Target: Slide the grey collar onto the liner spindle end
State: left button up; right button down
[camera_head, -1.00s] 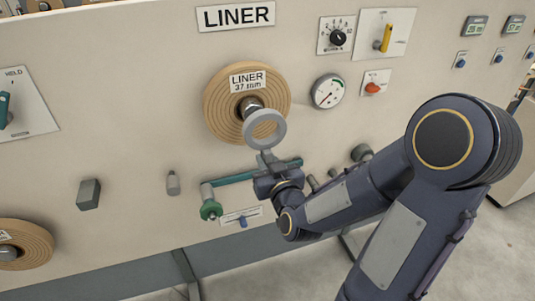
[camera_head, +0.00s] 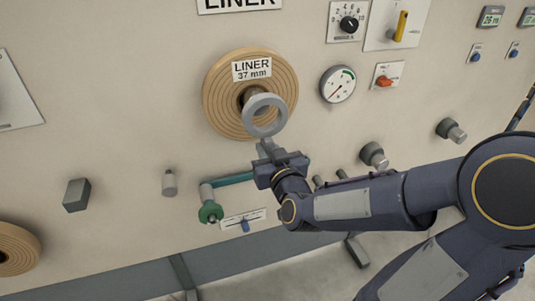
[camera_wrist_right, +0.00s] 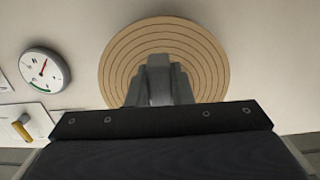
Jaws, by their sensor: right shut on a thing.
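The grey collar (camera_head: 281,116) is a ring held upright in front of the liner roll. My right gripper (camera_head: 266,148) is shut on the lower edge of the collar. The liner roll (camera_head: 222,92) is a tan wound disc on the panel, labelled LINER 37 mm. The spindle end (camera_head: 253,93) shows at the roll's middle, mostly hidden behind the collar's upper left rim. I cannot tell whether the collar is around the spindle tip or just in front of it. In the right wrist view the gripper fingers (camera_wrist_right: 160,85) cover the roll's middle (camera_wrist_right: 117,70). My left gripper is not seen.
A teal crank arm with a green knob (camera_head: 210,212) lies below the roll, close to my right gripper. A gauge (camera_head: 338,84) and a red switch (camera_head: 384,82) sit to the right. Grey knobs (camera_head: 374,155) stick out at lower right. A grey block (camera_head: 77,195) is at left.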

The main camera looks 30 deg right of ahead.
aim_at(261, 139)
jog(key=shift+x, duration=1.7)
jog(key=shift+r+p+x, duration=0.2)
jog(key=shift+p+x, duration=0.15)
jog(key=shift+x, duration=0.75)
jog(key=shift+r+p+x, duration=0.25)
jog(key=shift+p+x, duration=0.05)
jog(key=shift+x, duration=0.8)
jog(key=shift+w+d+f+b, duration=0.1)
jog(key=shift+w+f+b, duration=0.1)
jog(key=shift+b, duration=0.25)
jog(key=c, duration=0.7)
grip_release()
jog(key=shift+b+v, duration=0.3)
jog(key=shift+v, duration=1.2)
jog(key=shift+f+v, duration=0.2)
jog(key=shift+v, duration=1.05)
jog(key=shift+f+v, duration=0.2)
jog(key=shift+v, duration=1.1)
